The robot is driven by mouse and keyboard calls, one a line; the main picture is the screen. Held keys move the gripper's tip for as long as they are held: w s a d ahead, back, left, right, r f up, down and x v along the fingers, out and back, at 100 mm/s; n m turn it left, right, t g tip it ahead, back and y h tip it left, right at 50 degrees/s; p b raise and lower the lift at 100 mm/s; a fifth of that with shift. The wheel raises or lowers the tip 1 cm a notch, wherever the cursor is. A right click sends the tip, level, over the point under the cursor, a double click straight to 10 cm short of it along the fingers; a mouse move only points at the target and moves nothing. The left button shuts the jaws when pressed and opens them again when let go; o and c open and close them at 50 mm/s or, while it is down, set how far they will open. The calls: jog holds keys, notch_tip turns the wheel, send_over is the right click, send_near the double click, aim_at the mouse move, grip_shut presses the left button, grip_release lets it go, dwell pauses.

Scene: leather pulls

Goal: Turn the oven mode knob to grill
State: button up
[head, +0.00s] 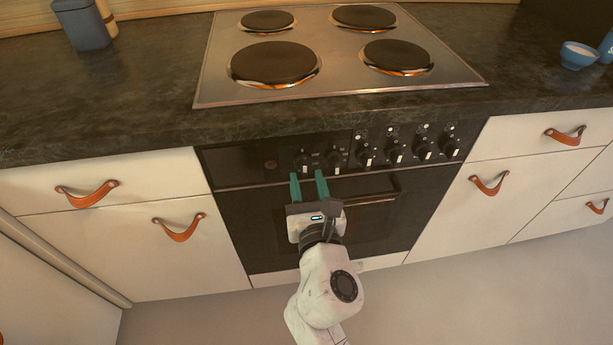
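The oven (275,225) has a black front with a dark control panel (235,168) along its top. Several dark knobs with pale marks run along the panel. The leftmost knob (303,162) and the one beside it (335,160) are nearest my gripper. The panel's print is too small to read, so I cannot tell which knob is the mode knob or where grill lies. My gripper (308,175) is open, its two green fingers apart with nothing seen between them. Its fingertips show just below the leftmost knob; I cannot tell whether they touch it.
The oven door handle (378,198) lies right of my gripper. Above are the dark worktop (130,128) and a hob (335,60) with dark plates. White drawers with leather pulls (88,194) flank the oven. A blue bowl (578,56) stands at the right. Floor in front is clear.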

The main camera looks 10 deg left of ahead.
jog(key=shift+x, duration=1.1)
jog(key=shift+c, duration=0.4)
grip_shut()
